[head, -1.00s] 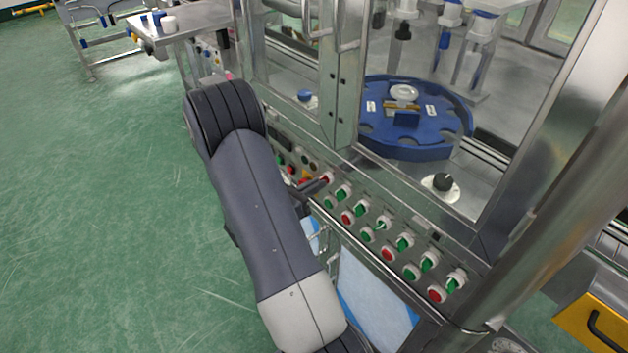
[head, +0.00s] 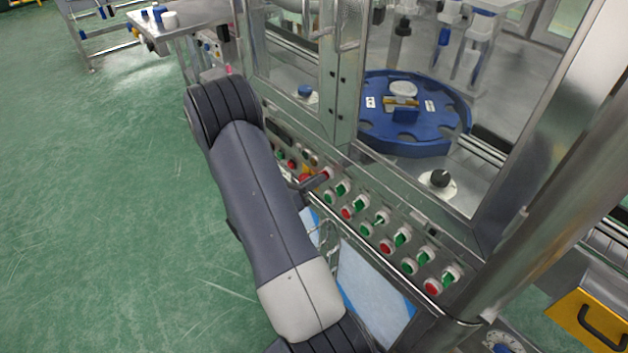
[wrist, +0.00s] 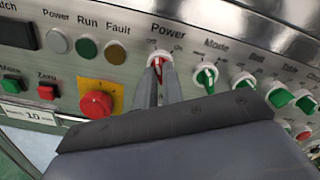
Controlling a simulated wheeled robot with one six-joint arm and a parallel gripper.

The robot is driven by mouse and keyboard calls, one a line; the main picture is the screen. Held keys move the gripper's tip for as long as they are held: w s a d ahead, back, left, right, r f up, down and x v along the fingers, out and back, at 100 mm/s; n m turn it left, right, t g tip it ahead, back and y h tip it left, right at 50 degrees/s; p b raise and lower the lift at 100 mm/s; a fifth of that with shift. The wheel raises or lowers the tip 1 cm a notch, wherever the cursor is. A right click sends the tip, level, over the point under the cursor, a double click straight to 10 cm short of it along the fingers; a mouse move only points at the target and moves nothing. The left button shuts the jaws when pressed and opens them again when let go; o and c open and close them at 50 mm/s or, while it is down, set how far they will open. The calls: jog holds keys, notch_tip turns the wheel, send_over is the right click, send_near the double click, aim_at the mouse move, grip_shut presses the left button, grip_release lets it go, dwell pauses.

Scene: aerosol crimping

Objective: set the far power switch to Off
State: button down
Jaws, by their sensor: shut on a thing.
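The power switch (wrist: 161,65) is a red knob in a pale round collar under the label "Power" in the wrist view. In the head view it is the red knob (head: 327,173) at the far end of the panel's upper switch row. My gripper (wrist: 158,74) is shut on this knob, one finger on each side. The fingers hide part of the knob, and I cannot tell for sure which mark it points to.
The green Mode switch (wrist: 206,76) sits close on the right, with several more knobs beyond it. A red emergency button (wrist: 96,104) on a yellow plate is at the lower left. Power, Run and Fault lamps are left of the knob. A rail (head: 372,258) runs below the panel.

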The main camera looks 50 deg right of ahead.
jog(key=c, duration=1.5)
grip_release()
jog(key=shift+c, duration=0.2)
jog(key=w+a+b, duration=0.1)
jog(key=a, duration=0.9)
jog(key=shift+w+a, duration=0.15)
jog(key=shift+a, duration=0.25)
jog(key=shift+d, duration=0.1)
jog(key=s+d, duration=0.1)
jog(key=d, duration=0.9)
jog(key=shift+d+p, duration=0.3)
jog(key=shift+p, duration=0.15)
